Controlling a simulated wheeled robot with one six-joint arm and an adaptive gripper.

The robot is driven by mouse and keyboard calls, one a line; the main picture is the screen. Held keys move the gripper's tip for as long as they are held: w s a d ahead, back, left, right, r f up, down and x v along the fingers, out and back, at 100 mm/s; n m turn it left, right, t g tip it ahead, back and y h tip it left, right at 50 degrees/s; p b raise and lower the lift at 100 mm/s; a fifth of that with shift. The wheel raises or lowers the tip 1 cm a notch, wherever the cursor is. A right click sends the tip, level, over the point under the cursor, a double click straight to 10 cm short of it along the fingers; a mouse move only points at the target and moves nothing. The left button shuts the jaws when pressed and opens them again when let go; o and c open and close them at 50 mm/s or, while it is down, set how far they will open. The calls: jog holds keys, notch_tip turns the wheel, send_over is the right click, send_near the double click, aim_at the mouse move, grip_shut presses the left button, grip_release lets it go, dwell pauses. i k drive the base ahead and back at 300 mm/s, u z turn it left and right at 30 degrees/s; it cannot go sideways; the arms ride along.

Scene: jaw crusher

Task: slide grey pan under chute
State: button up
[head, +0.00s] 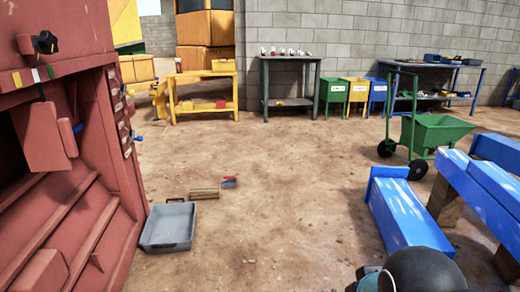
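The grey pan (155,246) sits on the dirt floor at the lower left in the head view. It is a shallow rectangular tray with raised rims and looks empty. It stands just right of the large red crusher (128,175), close to its lower edge; I cannot tell if they touch. The crusher has a dark opening and slanted red plates at its lower left. I cannot tell for sure which part is the chute. A dark rounded part at the bottom right looks like my arm. My gripper does not show.
Blue beams (405,215) and a green wheelbarrow (435,132) stand at right. A yellow bench (200,95) and grey table (290,80) line the back.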

aim_at(177, 219)
jog(key=z, duration=0.4)
jog(key=i, duration=1.9)
jog(key=u, duration=0.75)
jog(key=i, duration=1.05)
jog(key=u, duration=1.35)
jog(key=i, duration=0.4)
jog(key=u, duration=0.4)
